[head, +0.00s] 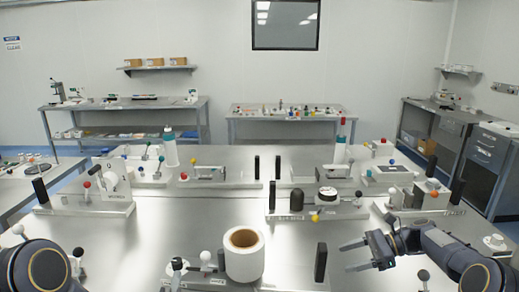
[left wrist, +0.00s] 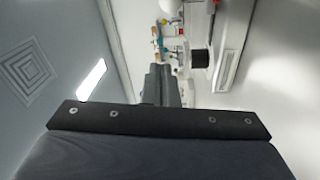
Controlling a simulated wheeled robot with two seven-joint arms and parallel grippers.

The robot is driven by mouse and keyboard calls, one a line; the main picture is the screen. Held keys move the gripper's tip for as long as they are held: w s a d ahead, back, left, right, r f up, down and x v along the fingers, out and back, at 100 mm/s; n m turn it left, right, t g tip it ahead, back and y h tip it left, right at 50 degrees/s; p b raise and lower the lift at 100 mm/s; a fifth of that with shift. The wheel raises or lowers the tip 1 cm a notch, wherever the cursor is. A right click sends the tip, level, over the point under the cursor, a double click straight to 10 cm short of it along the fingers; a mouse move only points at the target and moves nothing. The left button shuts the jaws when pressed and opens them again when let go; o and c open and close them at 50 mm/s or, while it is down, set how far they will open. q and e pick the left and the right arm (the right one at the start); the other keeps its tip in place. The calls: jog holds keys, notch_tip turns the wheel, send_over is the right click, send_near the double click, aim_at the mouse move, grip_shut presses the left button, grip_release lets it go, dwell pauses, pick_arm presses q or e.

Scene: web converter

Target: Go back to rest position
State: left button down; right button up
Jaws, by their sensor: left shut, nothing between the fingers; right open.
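My right gripper (head: 346,258) reaches in from the right in the head view. Its two fingers point left, spread apart, with nothing between them, above the front right part of the steel table (head: 215,214). At the lower left of the head view only a rounded dark link of my left arm shows. In the left wrist view my left gripper (left wrist: 161,84) has its dark fingers together, with nothing held. The wrist view is turned sideways, and the fingers point toward the blurred benches and wall.
A white roll (head: 244,254) stands at the front middle, left of my right gripper. A black upright post (head: 321,262) is close to the right fingertips. Several fixtures with coloured knobs line the table, including one with a black cylinder (head: 297,200). Bare steel lies between the rows.

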pick_arm(q)
jog(key=s+a+r+m+g+h, duration=0.1)
jog(key=s+r+m+g+h, duration=0.2)
jog(key=s+r+m+g, duration=0.4)
pick_arm(e)
jog(key=s+a+r+n+t+h, duration=0.1)
jog(key=s+a+r+n+h, duration=0.15)
jog(key=s+r+n, duration=0.4)
jog(key=s+a+r+n+h, duration=0.1)
jog(key=s+r+h, duration=0.25)
jog(key=s, duration=0.65)
pick_arm(q)
jog(key=s+d+m+g+h, duration=0.1)
jog(key=s+m+g, duration=0.5)
jog(key=s, duration=1.6)
jog(key=shift+s+d+f+m+h, duration=0.15)
jog(key=shift+d+f+m+h, duration=0.3)
jog(key=shift+m, duration=0.55)
pick_arm(e)
jog(key=s+a+f+n+t+h, duration=0.1)
jog(key=s+f+n, duration=0.2)
jog(key=s, duration=0.7)
jog(key=s+f+n+t+h, duration=0.2)
jog(key=s+f+n, duration=0.1)
jog(key=s+n, duration=0.4)
jog(key=s, duration=0.2)
jog(key=shift+s+a+t+h, duration=0.3)
jog(key=shift+s+a, duration=0.1)
jog(key=shift+r, duration=0.1)
